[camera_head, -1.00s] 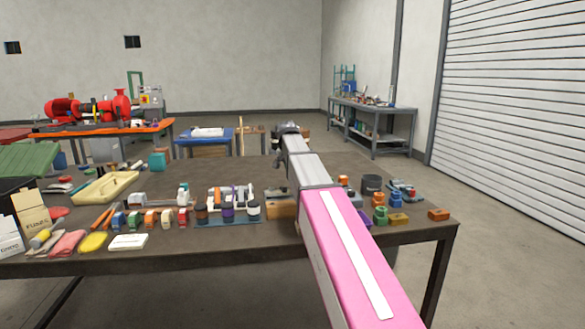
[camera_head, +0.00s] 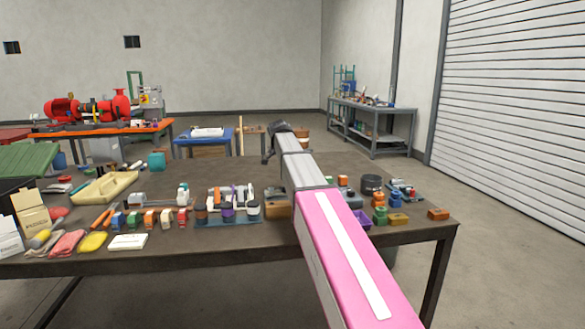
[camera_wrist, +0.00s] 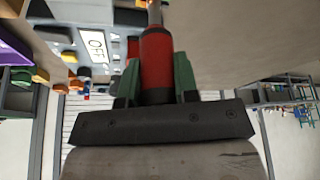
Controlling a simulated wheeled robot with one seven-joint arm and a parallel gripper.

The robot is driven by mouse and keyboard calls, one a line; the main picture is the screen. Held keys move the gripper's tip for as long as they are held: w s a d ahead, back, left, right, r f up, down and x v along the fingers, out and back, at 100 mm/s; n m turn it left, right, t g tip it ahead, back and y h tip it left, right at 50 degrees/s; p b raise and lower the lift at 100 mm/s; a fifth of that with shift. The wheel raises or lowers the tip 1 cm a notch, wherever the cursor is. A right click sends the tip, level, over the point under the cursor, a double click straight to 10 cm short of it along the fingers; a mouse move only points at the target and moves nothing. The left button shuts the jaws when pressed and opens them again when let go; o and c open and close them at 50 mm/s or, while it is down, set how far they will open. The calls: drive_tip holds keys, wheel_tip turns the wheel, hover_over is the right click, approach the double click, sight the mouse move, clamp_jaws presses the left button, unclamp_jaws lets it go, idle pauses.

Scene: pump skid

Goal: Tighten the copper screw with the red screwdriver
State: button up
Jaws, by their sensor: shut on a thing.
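My gripper (camera_wrist: 157,80) shows in the wrist view with its two green fingers on either side of the red handle of the screwdriver (camera_wrist: 156,52). The fingers are shut on this handle. The shaft runs out of the top of the picture, so its tip is hidden. In the head view my arm reaches over the table, and its dark far end (camera_head: 279,130) is above the back part; the screwdriver cannot be made out there. I cannot pick out the copper screw in either view.
The brown table (camera_head: 235,172) holds many small parts along its front and right. A teal block (camera_head: 156,160) stands near the back edge. The table's back middle is mostly clear. A blue table (camera_head: 203,140) stands behind.

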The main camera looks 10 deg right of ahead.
drive_tip(key=shift+a+m, duration=0.1)
drive_tip(key=shift+m, duration=0.2)
drive_tip(key=shift+r, duration=0.15)
drive_tip(key=shift+r, duration=2.35)
drive_tip(key=shift+r, duration=0.1)
